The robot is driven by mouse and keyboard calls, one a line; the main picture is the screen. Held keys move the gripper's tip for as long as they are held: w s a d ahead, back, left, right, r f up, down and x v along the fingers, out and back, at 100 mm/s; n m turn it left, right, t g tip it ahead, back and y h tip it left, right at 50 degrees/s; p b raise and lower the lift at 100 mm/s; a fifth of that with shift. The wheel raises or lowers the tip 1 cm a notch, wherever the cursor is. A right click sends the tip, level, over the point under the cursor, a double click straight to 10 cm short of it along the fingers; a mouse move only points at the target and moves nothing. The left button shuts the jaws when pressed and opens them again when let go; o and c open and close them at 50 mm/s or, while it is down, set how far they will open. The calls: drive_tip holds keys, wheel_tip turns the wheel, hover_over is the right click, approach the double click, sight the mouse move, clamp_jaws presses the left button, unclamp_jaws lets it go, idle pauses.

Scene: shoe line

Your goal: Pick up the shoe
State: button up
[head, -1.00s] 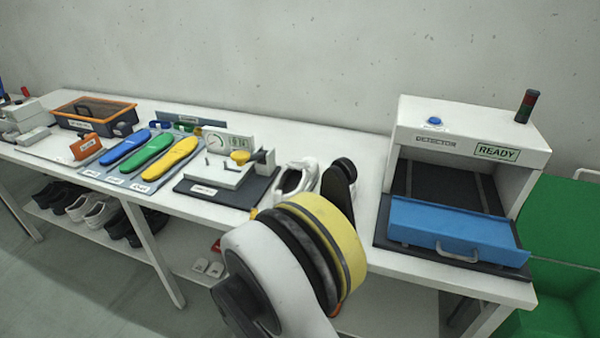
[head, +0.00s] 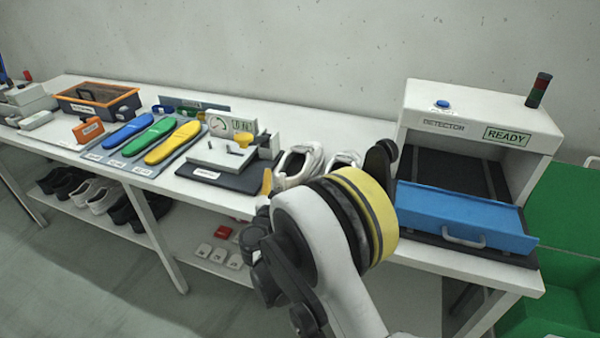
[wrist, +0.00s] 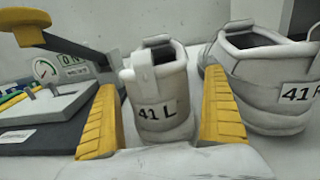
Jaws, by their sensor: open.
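A white shoe labelled 41 L (wrist: 160,92) stands on the bench with its heel towards the wrist camera. A second white shoe labelled 41 R (wrist: 268,85) stands to its right. In the head view the left shoe (head: 297,165) and the other shoe (head: 343,158) show behind my arm, which partly covers them. My gripper (wrist: 160,82) is open, with one yellow finger on each side of the 41 L shoe in the picture. The right finger overlaps the gap between the shoes. I cannot tell whether either finger touches. In the head view my arm hides most of the gripper.
A gauge fixture with a yellow-handled lever (wrist: 65,42) stands close left of my gripper. A detector (head: 470,125) with a blue flap (head: 465,215) stands right. Coloured insoles (head: 150,138) and an orange-rimmed bin (head: 98,102) lie farther left. Several shoes fill the lower shelf.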

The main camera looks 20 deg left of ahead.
drive_tip(key=c, duration=1.5)
drive_tip(key=shift+o, duration=0.2)
